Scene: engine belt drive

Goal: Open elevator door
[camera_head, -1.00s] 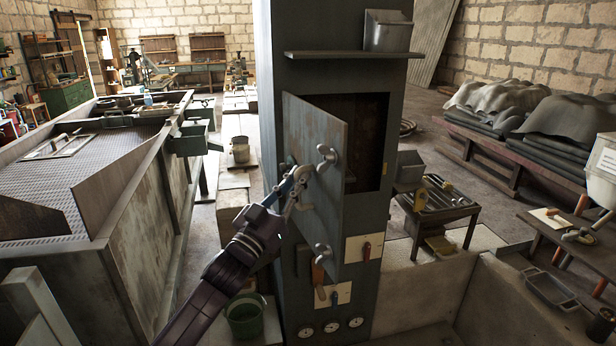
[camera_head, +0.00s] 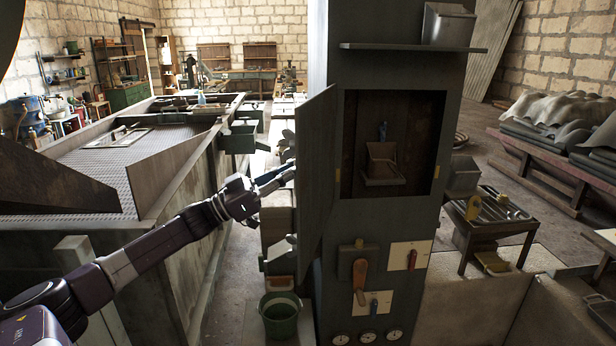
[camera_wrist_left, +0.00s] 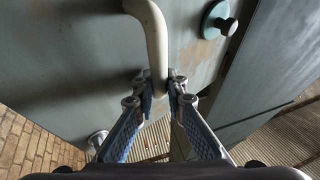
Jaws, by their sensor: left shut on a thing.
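The elevator door (camera_head: 316,165) is a grey metal panel hinged on the dark elevator column (camera_head: 392,215). It stands swung far open, seen nearly edge-on. The open compartment (camera_head: 415,135) shows a small brownish bin-like object (camera_head: 383,165) with a blue part above it. My left gripper (camera_head: 283,178) is at the outer face of the door, partly hidden behind its edge. In the left wrist view, my left gripper (camera_wrist_left: 160,92) is shut on the pale curved door handle (camera_wrist_left: 153,35). A round teal knob-like part (camera_wrist_left: 216,20) sits on the grey surface beside it. My right gripper is out of view.
Below the compartment are a red-handled lever (camera_head: 360,280) and several dials. A green bucket (camera_head: 280,315) stands on the floor left of the column. A large metal tank (camera_head: 185,240) is at left, and a low table (camera_head: 490,228) at right.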

